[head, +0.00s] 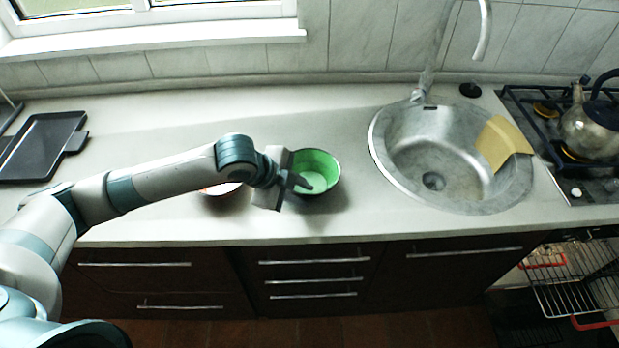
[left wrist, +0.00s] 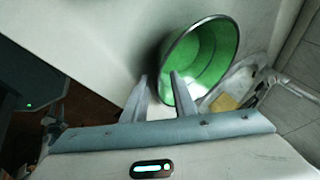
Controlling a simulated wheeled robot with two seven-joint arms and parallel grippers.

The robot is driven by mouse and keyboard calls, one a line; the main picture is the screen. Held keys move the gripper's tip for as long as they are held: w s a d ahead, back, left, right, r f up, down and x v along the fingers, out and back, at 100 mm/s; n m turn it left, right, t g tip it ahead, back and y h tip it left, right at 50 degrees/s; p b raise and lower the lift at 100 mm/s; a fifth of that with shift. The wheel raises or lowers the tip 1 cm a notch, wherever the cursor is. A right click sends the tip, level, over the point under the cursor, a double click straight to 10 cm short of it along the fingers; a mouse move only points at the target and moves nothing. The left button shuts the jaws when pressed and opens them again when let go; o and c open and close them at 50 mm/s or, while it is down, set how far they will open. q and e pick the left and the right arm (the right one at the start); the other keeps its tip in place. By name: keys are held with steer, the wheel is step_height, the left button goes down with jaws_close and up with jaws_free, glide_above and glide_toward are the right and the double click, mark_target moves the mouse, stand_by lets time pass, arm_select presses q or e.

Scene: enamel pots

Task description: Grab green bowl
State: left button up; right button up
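The green bowl (head: 322,164) stands upright on the countertop, left of the sink; its inside is green with a pale patch at the bottom. It also shows in the left wrist view (left wrist: 212,52), with a dark rim. My left gripper (head: 302,183) is at the bowl's left side, fingers pointing toward it. In the left wrist view my left gripper (left wrist: 160,82) has its two fingers apart. One finger overlaps the bowl's inside and the other is outside its edge. I cannot tell whether either touches the bowl. My right gripper is not in view.
Another bowl (head: 221,189) with an orange rim is mostly hidden behind my left arm. A round sink (head: 400,180) with a yellow cloth (head: 502,142) lies right. A kettle (head: 592,128) stands on the stove. A black tray (head: 42,148) lies at left. The counter's back is clear.

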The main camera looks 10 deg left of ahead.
arm_select(q)
steer(key=shift+c, duration=0.3)
jaws_close()
steer(key=shift+r, duration=0.2)
steer(key=shift+r, duration=0.25)
step_height(320, 180, up, 3)
steer(key=shift+w+r+b, duration=0.1)
steer(key=shift+r+b, duration=0.1)
steer(key=shift+b, duration=0.55)
steer(key=s+d+r+b, duration=0.1)
steer(key=s+d+r, duration=0.6)
steer(key=s, duration=0.2)
steer(key=shift+d+b, duration=0.3)
steer(key=shift+b, duration=0.05)
steer(key=shift+f, duration=0.1)
